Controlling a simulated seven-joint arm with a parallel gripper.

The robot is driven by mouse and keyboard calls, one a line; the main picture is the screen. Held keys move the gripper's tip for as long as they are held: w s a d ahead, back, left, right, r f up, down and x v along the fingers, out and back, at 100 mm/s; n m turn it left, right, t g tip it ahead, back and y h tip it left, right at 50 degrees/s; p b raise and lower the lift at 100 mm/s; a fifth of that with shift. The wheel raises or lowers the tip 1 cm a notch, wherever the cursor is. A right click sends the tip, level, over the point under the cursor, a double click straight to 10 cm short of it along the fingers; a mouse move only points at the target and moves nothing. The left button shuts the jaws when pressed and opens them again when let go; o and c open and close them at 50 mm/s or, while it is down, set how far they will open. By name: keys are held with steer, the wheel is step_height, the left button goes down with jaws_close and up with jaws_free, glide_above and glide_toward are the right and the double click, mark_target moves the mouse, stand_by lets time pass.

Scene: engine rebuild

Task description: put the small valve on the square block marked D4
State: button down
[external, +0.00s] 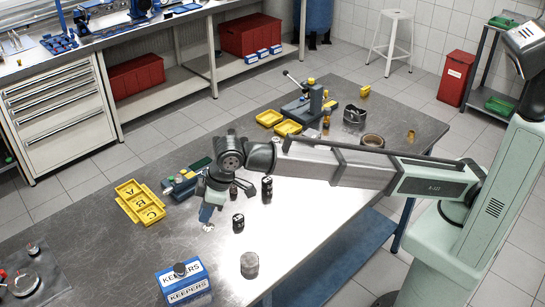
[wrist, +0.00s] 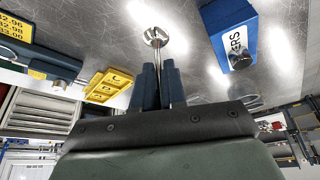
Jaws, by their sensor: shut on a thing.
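My gripper (wrist: 158,72) is shut on a valve (wrist: 155,38), with the stem between the two fingers and the round shiny head sticking out beyond them. In the external view my gripper (external: 206,214) hangs low over the metal bench, near its left-middle part. To its right stand small dark pieces with white marks, one nearer (external: 238,223) and one farther back (external: 267,184). Their marks are too small to read, and I cannot tell which block, if any, is D4. No D4 mark is legible in the wrist view.
Yellow lettered trays (external: 140,203) lie left of my gripper. The blue KEEPERS box (external: 184,283) stands at the front and also shows in the wrist view (wrist: 229,32). A grey cylinder (external: 249,265) stands near the front edge. A blue fixture (external: 310,105) stands farther back.

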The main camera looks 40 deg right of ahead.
steer(key=shift+r, duration=0.3)
steer(key=w+d+r+m+t, duration=0.1)
steer(key=w+d+r+m, duration=0.15)
steer(key=w+d, duration=1.4)
steer(key=w+d+r+m+h, duration=0.15)
steer(key=w+d, duration=0.25)
steer(key=d, duration=0.5)
steer(key=w+d+m, duration=0.2)
steer(key=w+d, duration=0.3)
steer(key=d, duration=0.3)
steer(key=w+d+r+m, duration=0.1)
steer(key=d+m, duration=0.1)
steer(key=d, duration=1.1)
steer(key=m+t+h, duration=0.1)
glide_above(311, 133)
steer(key=shift+d+f, duration=0.15)
steer(key=shift+f, duration=5.75)
